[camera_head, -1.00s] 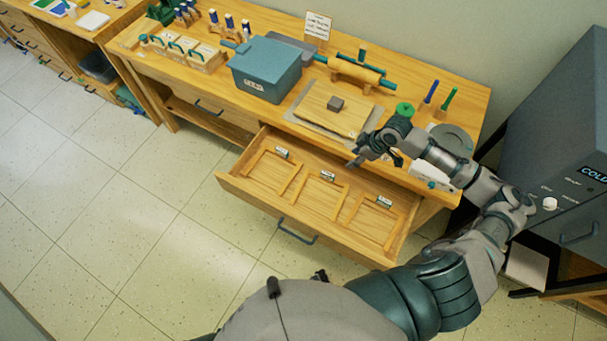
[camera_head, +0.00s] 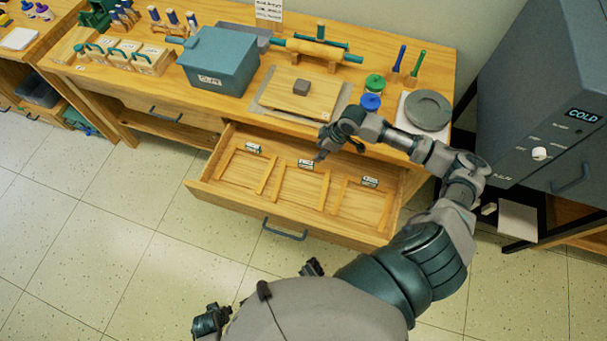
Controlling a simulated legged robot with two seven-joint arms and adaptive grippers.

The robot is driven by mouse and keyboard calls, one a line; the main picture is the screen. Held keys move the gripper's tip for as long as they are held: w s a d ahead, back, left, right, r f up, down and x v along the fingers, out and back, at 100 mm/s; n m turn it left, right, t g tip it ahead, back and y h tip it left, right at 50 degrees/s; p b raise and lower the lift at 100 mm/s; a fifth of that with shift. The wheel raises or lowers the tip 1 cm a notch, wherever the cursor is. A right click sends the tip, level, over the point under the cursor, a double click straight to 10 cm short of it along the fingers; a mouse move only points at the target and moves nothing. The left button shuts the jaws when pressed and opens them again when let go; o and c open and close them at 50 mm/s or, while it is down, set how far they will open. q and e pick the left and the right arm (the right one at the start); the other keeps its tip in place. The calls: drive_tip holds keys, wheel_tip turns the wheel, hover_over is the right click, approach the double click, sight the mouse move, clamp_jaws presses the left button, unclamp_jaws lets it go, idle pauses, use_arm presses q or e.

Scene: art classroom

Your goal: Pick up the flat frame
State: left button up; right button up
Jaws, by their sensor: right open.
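An open drawer (camera_head: 285,222) holds flat light-wood strips that make frame-like outlines in three sections. I cannot tell for sure which of them is the flat frame; one outline lies in the middle section (camera_head: 283,183). Small labels stand at the back of the sections, the middle one (camera_head: 305,164) close to my gripper. My right gripper (camera_head: 338,153) is open and empty, fingers pointing down, over the drawer's back edge near the middle label. It hides part of the drawer's back.
A grey kiln-like cabinet (camera_head: 530,110) stands close on the right. The floor in front is clear.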

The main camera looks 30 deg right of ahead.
drive_tip(key=b, duration=0.1)
hover_over(308, 162)
drive_tip(key=s, duration=0.2)
drive_tip(key=f, duration=0.5)
drive_tip(key=shift+w+d+f, duration=0.2)
drive_tip(key=shift+d+f, duration=0.05)
drive_tip(key=shift+d, duration=0.1)
drive_tip(key=shift+w+f, duration=0.15)
drive_tip(key=shift+f, duration=0.45)
drive_tip(key=x, duration=0.2)
drive_tip(key=b+x, duration=0.1)
drive_tip(key=x, duration=0.1)
drive_tip(key=shift+w+d+f+b, duration=0.15)
drive_tip(key=shift+f+b, duration=0.15)
drive_tip(key=shift+f, duration=0.05)
drive_tip(key=shift+w+a+f, duration=0.1)
drive_tip(key=shift+a+f, duration=0.05)
drive_tip(key=shift+a, duration=0.25)
drive_tip(key=shift+d, duration=0.15)
drive_tip(key=c, duration=0.9)
use_arm(q)
wheel_tip(308, 162, up, 8)
drive_tip(key=shift+w+r, duration=0.2)
drive_tip(key=shift+r, duration=0.05)
use_arm(e)
drive_tip(key=shift+d, duration=0.15)
clamp_jaws()
